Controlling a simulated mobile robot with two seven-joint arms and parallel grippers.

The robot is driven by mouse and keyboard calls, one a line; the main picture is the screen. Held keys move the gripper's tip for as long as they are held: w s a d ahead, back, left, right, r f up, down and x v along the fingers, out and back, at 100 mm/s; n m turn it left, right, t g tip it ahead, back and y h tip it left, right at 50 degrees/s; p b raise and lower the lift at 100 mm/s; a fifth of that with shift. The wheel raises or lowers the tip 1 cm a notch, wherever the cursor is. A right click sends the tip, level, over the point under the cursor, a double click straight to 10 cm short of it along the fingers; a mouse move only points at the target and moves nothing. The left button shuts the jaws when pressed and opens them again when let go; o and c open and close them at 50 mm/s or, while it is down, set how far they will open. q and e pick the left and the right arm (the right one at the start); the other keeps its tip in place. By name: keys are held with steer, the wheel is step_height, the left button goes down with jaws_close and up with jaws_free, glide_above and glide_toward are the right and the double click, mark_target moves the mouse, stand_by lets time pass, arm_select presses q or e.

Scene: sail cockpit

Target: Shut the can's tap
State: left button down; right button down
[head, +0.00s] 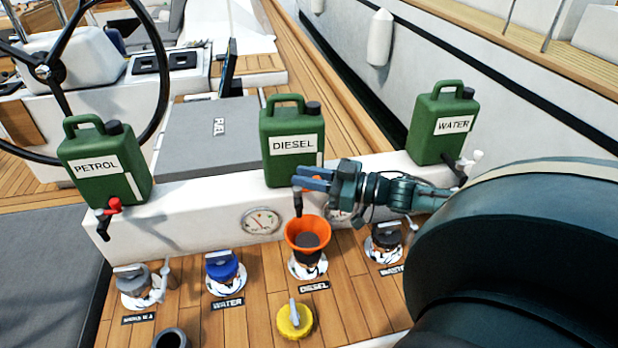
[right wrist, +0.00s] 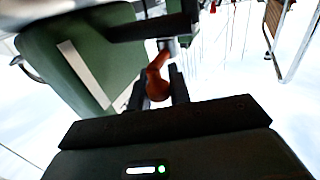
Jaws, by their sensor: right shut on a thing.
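The green DIESEL can (head: 292,135) stands on the white ledge, and it fills the upper left of the right wrist view (right wrist: 85,65). Its dark tap spout (head: 297,201) points down above the orange funnel (head: 307,234). My right gripper (head: 314,179) reaches in from the right and is shut on the can's orange tap handle (right wrist: 157,80), which shows between the fingers in the right wrist view. The fingers hide most of the handle in the head view. I cannot tell whether liquid flows. My left gripper is not in view.
Green PETROL (head: 100,165) and WATER (head: 442,125) cans stand left and right on the ledge (head: 200,205). Below are the blue WATER cap (head: 222,266), a WASTE cap (head: 386,238) and a loose yellow cap (head: 295,320). My right arm covers the lower right.

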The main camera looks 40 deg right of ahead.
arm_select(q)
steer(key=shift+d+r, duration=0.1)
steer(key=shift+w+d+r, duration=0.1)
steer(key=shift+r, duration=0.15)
arm_select(e)
steer(key=c, duration=1.3)
jaws_free()
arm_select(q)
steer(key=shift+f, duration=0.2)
arm_select(e)
steer(key=shift+d, duration=0.1)
arm_select(q)
steer(key=p, duration=0.1)
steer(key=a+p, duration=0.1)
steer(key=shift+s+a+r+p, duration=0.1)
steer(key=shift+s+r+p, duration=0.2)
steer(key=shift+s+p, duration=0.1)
arm_select(e)
steer(key=v, duration=1.3)
